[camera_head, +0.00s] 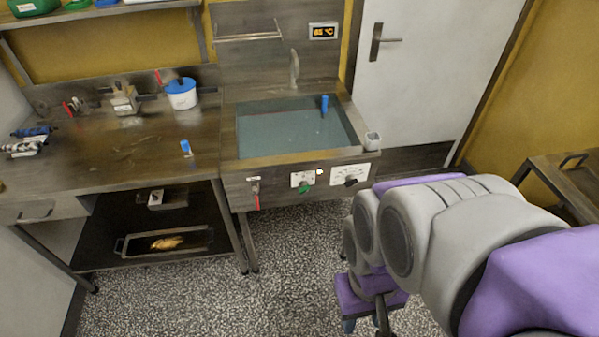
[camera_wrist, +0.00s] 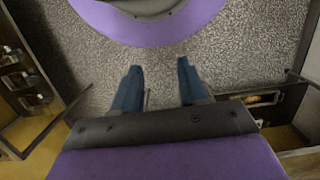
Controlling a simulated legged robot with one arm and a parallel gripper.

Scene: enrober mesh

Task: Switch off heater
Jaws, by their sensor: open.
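The heater's front panel sits below a water-filled basin (camera_head: 295,128). On it are a green switch knob (camera_head: 304,187) on a white plate, a small lit orange lamp (camera_head: 320,172), and a black dial knob (camera_head: 351,182) on a white scale plate. A display (camera_head: 323,31) on the wall shows orange digits. My gripper, seen in the wrist view (camera_wrist: 158,75), is open and empty over the speckled floor. It is apart from the panel, below and right of it in the head view, where its tip is partly hidden.
A worktop (camera_head: 100,165) left of the basin holds a white pot with blue lid (camera_head: 181,94) and small tools. A tray (camera_head: 165,243) lies on the shelf below. A side table (camera_head: 568,185) stands right. Speckled floor (camera_head: 200,300) before the basin is clear.

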